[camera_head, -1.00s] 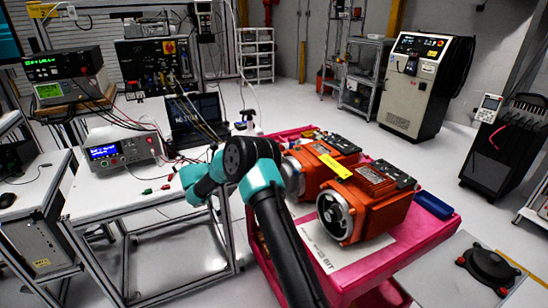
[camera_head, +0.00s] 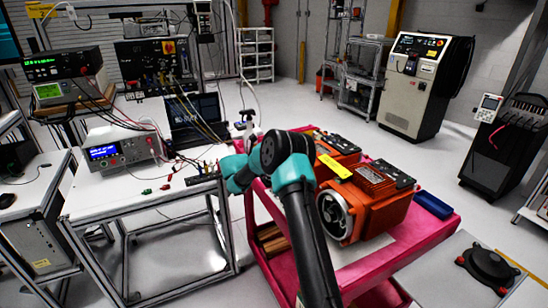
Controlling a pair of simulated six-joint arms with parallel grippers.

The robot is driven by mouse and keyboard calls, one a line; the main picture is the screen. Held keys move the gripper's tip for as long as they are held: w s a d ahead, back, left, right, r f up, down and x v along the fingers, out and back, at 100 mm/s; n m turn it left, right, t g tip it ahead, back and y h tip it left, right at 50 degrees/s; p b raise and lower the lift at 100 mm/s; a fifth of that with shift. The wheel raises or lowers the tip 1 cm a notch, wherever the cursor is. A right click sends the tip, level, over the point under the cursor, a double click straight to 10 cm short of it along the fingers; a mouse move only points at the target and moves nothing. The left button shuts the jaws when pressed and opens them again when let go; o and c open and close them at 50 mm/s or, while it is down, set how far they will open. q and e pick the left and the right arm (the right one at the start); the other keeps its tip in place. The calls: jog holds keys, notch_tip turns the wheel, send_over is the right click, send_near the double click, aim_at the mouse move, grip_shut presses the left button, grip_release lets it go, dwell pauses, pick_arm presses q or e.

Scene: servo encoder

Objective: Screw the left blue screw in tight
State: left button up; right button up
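Two orange servo motors rest on a pink cart (camera_head: 425,245). The nearer motor (camera_head: 385,208) shows a round, silver-rimmed end face toward the left. The farther motor (camera_head: 343,146) is partly hidden by my arm. No blue screw can be made out. One of my arms, black and teal, rises from the bottom middle and bends left in front of the cart. No fingertips of either gripper can be seen.
A white bench (camera_head: 120,195) on the left holds a power supply (camera_head: 122,152) and a laptop (camera_head: 196,117). Several small upright items stand at its right edge, near my arm. A blue tray (camera_head: 433,205) sits on the cart's right side. Open floor lies behind the cart.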

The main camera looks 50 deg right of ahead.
jog(key=shift+d, duration=0.1)
jog(key=shift+c, duration=0.2)
grip_shut()
jog(key=shift+m, duration=0.3)
jog(key=shift+s+m, duration=0.1)
jog(key=shift+m, duration=2.1)
jog(key=shift+o, duration=0.2)
grip_release()
jog(key=shift+n, duration=0.3)
